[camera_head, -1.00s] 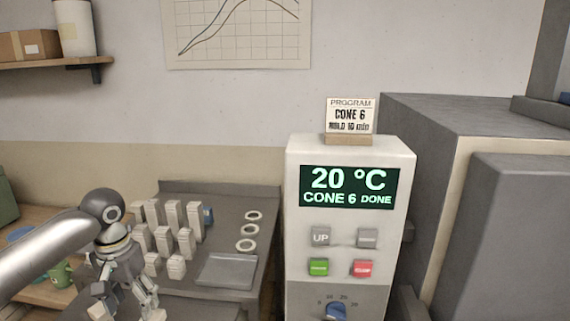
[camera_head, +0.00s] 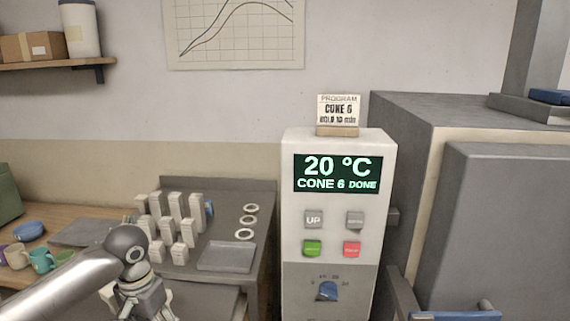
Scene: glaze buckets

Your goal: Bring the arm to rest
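My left arm comes in from the lower left, and its gripper (camera_head: 146,306) points down at the bottom edge, in front of the grey bench. Its fingertips are cut off by the frame, so I cannot tell whether it is open or shut. I see nothing held in it. My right gripper is not in view. The kiln controller (camera_head: 333,238) stands right of the arm, well apart from it. Its display (camera_head: 337,173) reads 20 °C, CONE 6 DONE.
Behind the gripper, a grey bench (camera_head: 230,187) holds several pale blocks (camera_head: 177,208), white rings (camera_head: 248,221) and a grey tray (camera_head: 227,257). Cups (camera_head: 40,260) and a blue bowl (camera_head: 28,230) stand at left. A large grey kiln (camera_head: 500,230) fills the right. A blue-railed object (camera_head: 455,315) shows at lower right.

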